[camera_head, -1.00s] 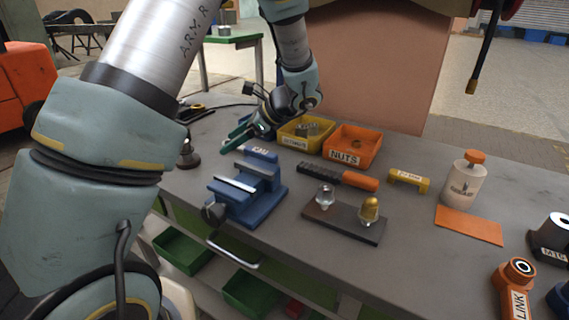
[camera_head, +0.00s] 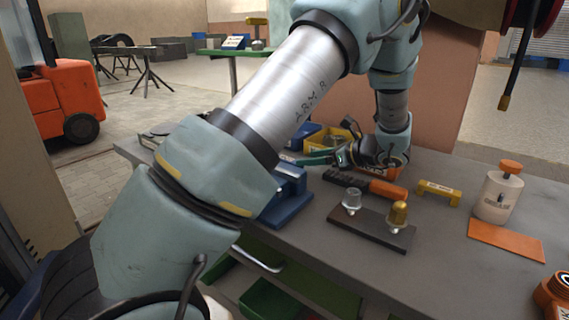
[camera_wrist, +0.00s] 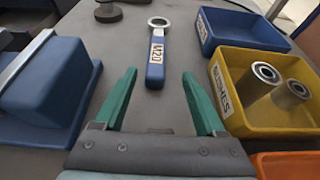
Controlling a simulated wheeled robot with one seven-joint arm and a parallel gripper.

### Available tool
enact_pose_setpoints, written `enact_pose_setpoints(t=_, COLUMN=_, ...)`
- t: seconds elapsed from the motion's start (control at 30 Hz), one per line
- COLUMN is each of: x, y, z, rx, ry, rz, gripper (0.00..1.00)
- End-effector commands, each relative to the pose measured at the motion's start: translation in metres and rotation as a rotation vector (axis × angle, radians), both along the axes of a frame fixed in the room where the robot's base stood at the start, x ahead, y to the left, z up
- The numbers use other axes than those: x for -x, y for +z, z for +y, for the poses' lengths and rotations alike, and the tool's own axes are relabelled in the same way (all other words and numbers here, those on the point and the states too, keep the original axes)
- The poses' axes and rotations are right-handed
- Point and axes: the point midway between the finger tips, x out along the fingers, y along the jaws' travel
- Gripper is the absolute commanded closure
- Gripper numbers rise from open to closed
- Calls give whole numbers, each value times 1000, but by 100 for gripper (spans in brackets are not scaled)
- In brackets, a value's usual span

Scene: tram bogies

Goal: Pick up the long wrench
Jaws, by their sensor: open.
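The handle shows ahead between the fingertips; I cannot tell the height gap. In the head view my gripper (camera_head: 318,158) is low over the far part of the bench, and my arm hides much of that area.
A blue vise (camera_wrist: 45,85) stands left of the gripper. To the right are a blue bin (camera_wrist: 245,28), a yellow bin (camera_wrist: 288,124) with metal bushes and an orange bin (camera_wrist: 290,165). A dark block with two fittings (camera_head: 372,229) sits nearer on the bench (camera_head: 330,262).

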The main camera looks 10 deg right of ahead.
Motion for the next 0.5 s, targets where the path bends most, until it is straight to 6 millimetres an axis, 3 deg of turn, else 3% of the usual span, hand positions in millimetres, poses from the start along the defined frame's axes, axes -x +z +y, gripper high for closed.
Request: enact_pose_setpoints(t=0.5, x=-44, y=-18, z=51, rx=-2, ry=4, rz=3, gripper=28)
